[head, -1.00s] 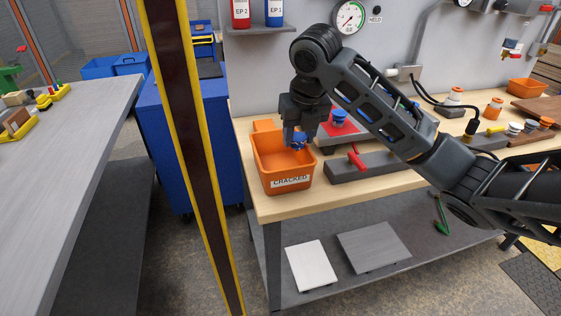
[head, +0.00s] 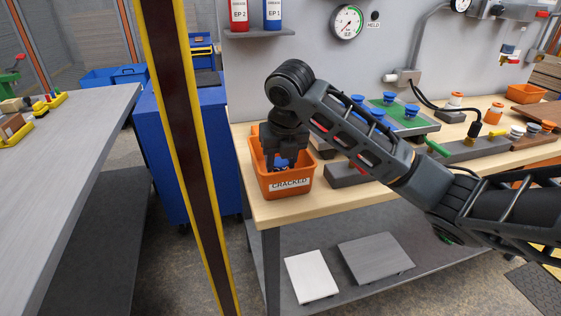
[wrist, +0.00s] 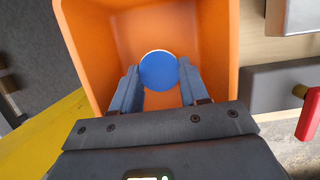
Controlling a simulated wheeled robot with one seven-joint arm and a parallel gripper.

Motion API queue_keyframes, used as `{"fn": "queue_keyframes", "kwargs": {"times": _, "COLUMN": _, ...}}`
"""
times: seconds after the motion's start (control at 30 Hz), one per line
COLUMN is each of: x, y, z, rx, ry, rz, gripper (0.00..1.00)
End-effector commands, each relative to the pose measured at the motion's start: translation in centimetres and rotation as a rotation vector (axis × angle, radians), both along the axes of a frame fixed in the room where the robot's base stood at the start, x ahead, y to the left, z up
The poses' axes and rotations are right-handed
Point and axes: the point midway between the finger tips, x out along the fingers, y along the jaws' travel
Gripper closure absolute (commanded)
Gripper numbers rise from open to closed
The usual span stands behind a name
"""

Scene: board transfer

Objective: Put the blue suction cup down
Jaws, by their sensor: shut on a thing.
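The blue suction cup (wrist: 158,71) is between the fingertips of my gripper (wrist: 158,88), seen as a round blue disc in the wrist view. In the head view the blue cup (head: 282,163) shows just below my gripper (head: 284,158), partly hidden by the fingers. The gripper is shut on it, pointing down into the orange bin labelled CRACKED (head: 290,186). In the wrist view the orange bin (wrist: 222,50) surrounds the cup on its visible sides. I cannot tell whether the cup touches the bin floor.
The bin stands at the left end of the wooden bench (head: 332,203). Right of it are a dark grey block (head: 345,174) and a green board (head: 407,123) with several blue cups, partly behind my arm. A yellow-black post (head: 185,150) stands left of the bench.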

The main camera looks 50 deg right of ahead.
Motion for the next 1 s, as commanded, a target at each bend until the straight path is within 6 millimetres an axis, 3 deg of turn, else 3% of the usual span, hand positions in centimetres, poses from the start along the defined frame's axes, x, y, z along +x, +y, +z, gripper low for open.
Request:
{"fn": "queue_keyframes", "kwargs": {"times": 0.1, "x": 0.0, "y": 0.0, "z": -0.5, "rx": 0.0, "ry": 0.0, "rz": 0.0, "gripper": 0.91}}
{"fn": "queue_keyframes", "kwargs": {"times": 0.13, "x": 0.0, "y": 0.0, "z": -0.3, "rx": 0.0, "ry": 0.0, "rz": 0.0, "gripper": 0.53}}
{"fn": "queue_keyframes", "kwargs": {"times": 0.37, "x": 0.0, "y": 0.0, "z": -0.3, "rx": 0.0, "ry": 0.0, "rz": 0.0, "gripper": 0.31}}
{"fn": "queue_keyframes", "kwargs": {"times": 0.73, "x": 0.0, "y": 0.0, "z": 0.4, "rx": 0.0, "ry": -0.001, "rz": 0.001, "gripper": 0.3}}
{"fn": "queue_keyframes", "kwargs": {"times": 1.0, "x": -1.2, "y": 0.9, "z": 5.2, "rx": -0.003, "ry": -0.004, "rz": 0.003, "gripper": 0.3}}
